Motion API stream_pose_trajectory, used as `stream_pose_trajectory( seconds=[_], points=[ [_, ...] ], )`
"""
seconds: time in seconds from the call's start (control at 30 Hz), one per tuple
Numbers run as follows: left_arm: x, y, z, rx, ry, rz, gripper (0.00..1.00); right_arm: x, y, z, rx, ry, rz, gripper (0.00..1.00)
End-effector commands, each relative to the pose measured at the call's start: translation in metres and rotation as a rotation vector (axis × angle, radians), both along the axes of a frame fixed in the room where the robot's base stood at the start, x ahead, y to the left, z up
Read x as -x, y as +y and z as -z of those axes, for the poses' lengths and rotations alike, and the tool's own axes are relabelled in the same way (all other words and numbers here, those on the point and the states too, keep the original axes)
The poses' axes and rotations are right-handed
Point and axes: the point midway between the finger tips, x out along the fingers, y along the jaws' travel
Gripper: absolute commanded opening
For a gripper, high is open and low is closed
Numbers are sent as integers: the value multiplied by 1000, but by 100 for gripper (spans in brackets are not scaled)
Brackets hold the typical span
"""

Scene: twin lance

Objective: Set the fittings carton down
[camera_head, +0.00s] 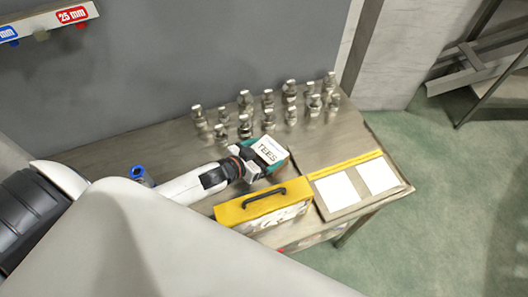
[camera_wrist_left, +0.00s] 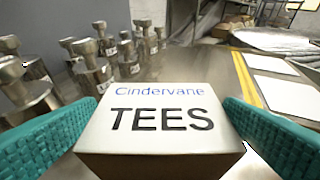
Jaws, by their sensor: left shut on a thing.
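The fittings carton (camera_head: 269,149) is a small box with a white top marked "TEES", brown on its sides. In the left wrist view the carton (camera_wrist_left: 160,118) sits between the teal finger pads, its label facing up and reading "Cindervane TEES". My left gripper (camera_head: 262,160) is shut on it, over the table behind the yellow case. I cannot tell whether the carton's underside touches the table. My right gripper is not in view.
Several metal fittings (camera_head: 245,128) stand behind the carton. A yellow case (camera_head: 262,203) with a black handle stands in front. To the right, beyond a yellow strip (camera_head: 346,167), two white rectangles (camera_head: 337,191) lie near the table's edge. A blue-topped item (camera_head: 138,172) is at left.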

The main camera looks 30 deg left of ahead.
Motion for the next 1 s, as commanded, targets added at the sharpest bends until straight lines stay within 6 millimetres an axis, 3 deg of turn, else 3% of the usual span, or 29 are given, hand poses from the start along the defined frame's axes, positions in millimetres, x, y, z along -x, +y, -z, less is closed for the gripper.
stream_pose_trajectory(
  seconds=[0.33,0.37,0.4,0.7,1.0],
  points=[
    [-1,0,3,1,-3,1,60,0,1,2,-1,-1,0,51],
    [0,0,2,0,-1,0,96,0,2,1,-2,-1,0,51],
    [0,0,2,0,-1,0,100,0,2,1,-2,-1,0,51],
    [2,1,-1,0,1,0,100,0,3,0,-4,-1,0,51],
    [41,14,-16,0,2,0,100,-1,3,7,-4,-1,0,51]
  ],
)
